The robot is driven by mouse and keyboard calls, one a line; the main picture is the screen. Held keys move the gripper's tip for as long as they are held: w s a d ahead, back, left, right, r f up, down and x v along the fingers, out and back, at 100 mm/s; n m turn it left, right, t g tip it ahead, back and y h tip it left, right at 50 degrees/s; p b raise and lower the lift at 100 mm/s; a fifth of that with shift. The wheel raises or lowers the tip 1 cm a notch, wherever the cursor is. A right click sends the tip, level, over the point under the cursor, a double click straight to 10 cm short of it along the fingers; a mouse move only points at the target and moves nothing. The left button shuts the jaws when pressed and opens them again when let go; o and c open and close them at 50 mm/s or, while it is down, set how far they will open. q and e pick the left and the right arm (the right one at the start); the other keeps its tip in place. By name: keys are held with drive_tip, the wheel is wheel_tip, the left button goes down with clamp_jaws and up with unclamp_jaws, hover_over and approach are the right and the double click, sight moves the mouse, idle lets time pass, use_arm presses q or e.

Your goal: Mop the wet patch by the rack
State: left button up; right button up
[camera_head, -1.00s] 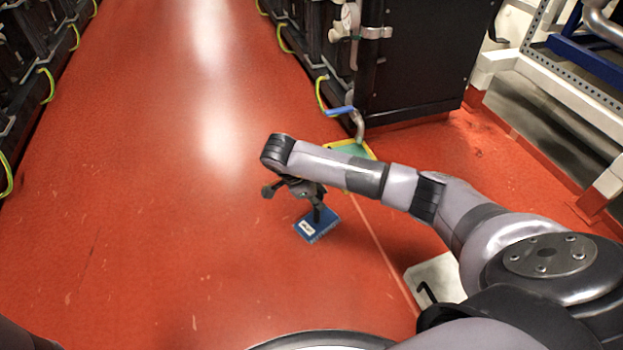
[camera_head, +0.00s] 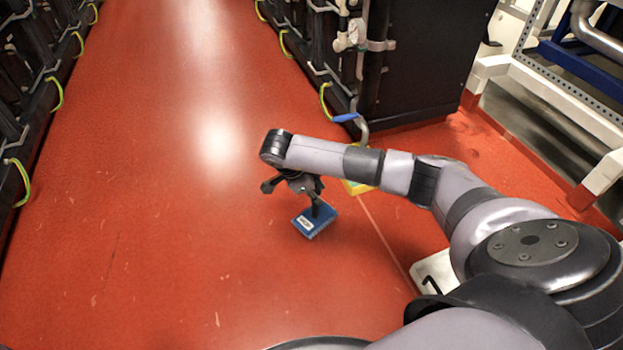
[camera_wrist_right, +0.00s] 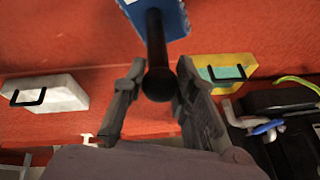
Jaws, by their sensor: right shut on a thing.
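My right gripper (camera_head: 295,186) is shut on the black handle (camera_wrist_right: 155,50) of a small mop with a blue block head (camera_head: 314,220). The head has a white label and is low over the red floor; I cannot tell whether it touches. In the right wrist view my right gripper (camera_wrist_right: 150,95) has its fingers either side of the handle's round end. The black rack (camera_head: 425,60) stands beyond my arm, with a pipe and blue lever (camera_head: 346,117) at its near corner. Bright shine (camera_head: 218,140) lies on the aisle floor; I cannot tell wet patch from reflection. My left gripper is out of view.
A yellow-edged thing (camera_head: 357,187), partly hidden by my arm, shows green inside in the wrist view (camera_wrist_right: 222,72). A white block with a black handle (camera_head: 432,272) is on the floor at right. Racks (camera_head: 30,90) line the left. The central aisle is clear.

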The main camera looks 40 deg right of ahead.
sight(318, 187)
wheel_tip(318, 187, up, 2)
drive_tip(key=shift+r+p, duration=0.1)
drive_tip(key=shift+p, duration=0.55)
drive_tip(key=shift+r+p, duration=0.35)
drive_tip(key=shift+r, duration=0.15)
